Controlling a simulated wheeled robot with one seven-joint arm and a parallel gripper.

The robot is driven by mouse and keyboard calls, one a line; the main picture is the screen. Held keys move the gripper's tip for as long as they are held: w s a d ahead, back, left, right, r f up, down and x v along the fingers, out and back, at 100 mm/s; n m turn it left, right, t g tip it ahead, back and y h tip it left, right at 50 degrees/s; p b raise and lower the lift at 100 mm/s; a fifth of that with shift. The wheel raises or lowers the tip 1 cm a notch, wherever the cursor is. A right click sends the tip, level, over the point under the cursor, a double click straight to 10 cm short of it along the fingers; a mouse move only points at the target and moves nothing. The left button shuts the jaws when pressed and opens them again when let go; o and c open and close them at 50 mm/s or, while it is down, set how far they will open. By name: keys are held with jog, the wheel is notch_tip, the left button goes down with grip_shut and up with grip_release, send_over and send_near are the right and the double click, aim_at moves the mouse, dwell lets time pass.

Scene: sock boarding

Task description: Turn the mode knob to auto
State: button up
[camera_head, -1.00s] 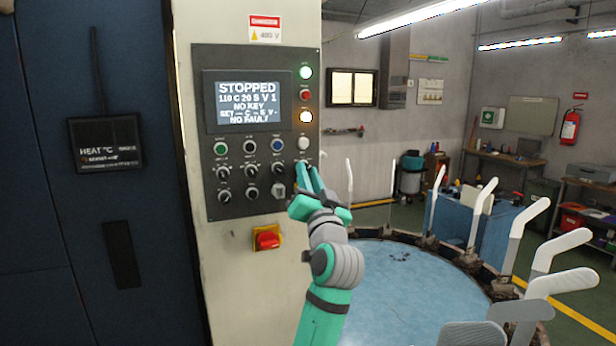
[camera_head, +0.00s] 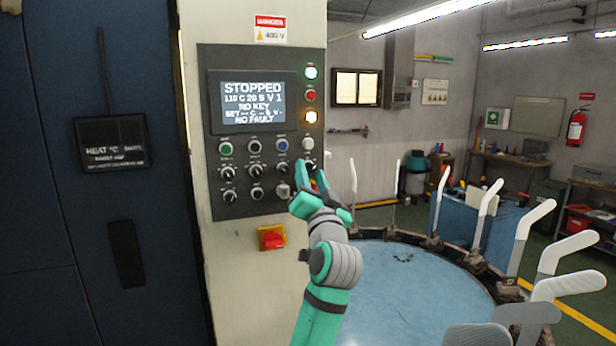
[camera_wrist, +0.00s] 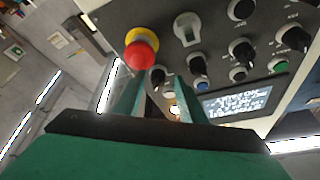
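The control panel (camera_head: 240,190) stands on a pale cabinet, its screen (camera_head: 253,102) reading STOPPED, NO KEY, NO FAULT. Several black knobs with white pointers sit below the screen. My gripper (camera_head: 309,175) is at the rightmost knob of the upper knob row and mostly covers it. In the wrist view, which looks upside down, a black knob (camera_wrist: 158,75) shows between my two green fingertips (camera_wrist: 157,88). The fingers stand apart with gaps beside the knob; contact is not visible. The knob labels are too small to read, so I cannot confirm the mode knob or its setting.
A round blue table (camera_head: 410,285) with upright white forms lies to the right. Dark doors are left.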

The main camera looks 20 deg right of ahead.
jog(key=shift+s+d+f, duration=0.1)
jog(key=shift+s+d, duration=0.05)
jog(key=v, duration=1)
jog(key=shift+s, duration=0.25)
jog(key=shift+w+a+f, duration=0.1)
jog(key=shift+w+a, duration=0.05)
jog(key=shift+a, duration=0.05)
